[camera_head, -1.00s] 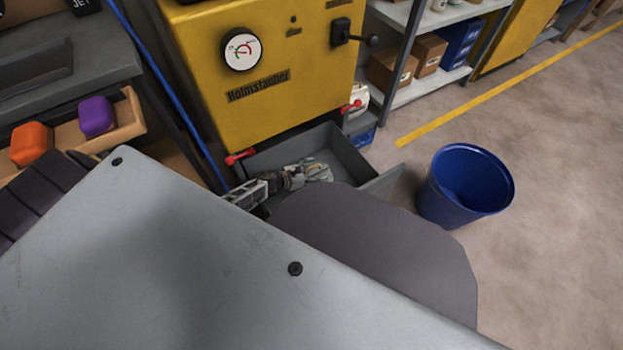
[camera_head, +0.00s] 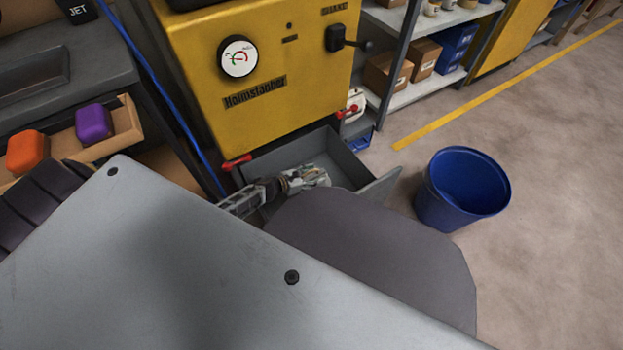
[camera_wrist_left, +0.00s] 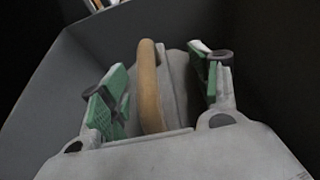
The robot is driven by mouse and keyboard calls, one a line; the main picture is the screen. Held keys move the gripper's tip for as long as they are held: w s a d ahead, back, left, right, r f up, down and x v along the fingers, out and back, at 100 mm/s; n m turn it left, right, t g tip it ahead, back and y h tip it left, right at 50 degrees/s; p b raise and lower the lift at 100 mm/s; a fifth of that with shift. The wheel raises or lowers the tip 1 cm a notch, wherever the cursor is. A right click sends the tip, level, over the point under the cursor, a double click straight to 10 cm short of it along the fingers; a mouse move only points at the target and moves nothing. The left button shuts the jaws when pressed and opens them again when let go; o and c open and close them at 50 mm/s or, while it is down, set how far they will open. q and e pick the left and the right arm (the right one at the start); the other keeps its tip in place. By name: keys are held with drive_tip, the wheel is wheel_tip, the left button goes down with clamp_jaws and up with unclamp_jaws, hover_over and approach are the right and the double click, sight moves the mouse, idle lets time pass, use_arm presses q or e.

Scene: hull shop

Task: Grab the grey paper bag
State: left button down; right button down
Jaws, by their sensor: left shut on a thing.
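The grey paper bag (camera_wrist_left: 174,82) shows in the left wrist view as a grey body with a tan looped handle (camera_wrist_left: 150,85). It is inside the dark grey open bin or drawer (camera_head: 348,158) below the yellow machine. My left gripper (camera_wrist_left: 158,90) has its green-padded fingers on either side of the bag and handle and is shut on the bag. In the head view my left gripper (camera_head: 316,177) reaches into the drawer; the bag is small and mostly hidden there. My right gripper is not in view.
The yellow machine (camera_head: 270,100) stands behind the drawer, with red handles near its lower edge. A blue bucket (camera_head: 462,190) stands on the floor to the right. A shelf with boxes (camera_head: 400,95) is behind. Open floor lies at the right.

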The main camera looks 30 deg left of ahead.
use_arm(q)
drive_tip(key=shift+r, duration=0.1)
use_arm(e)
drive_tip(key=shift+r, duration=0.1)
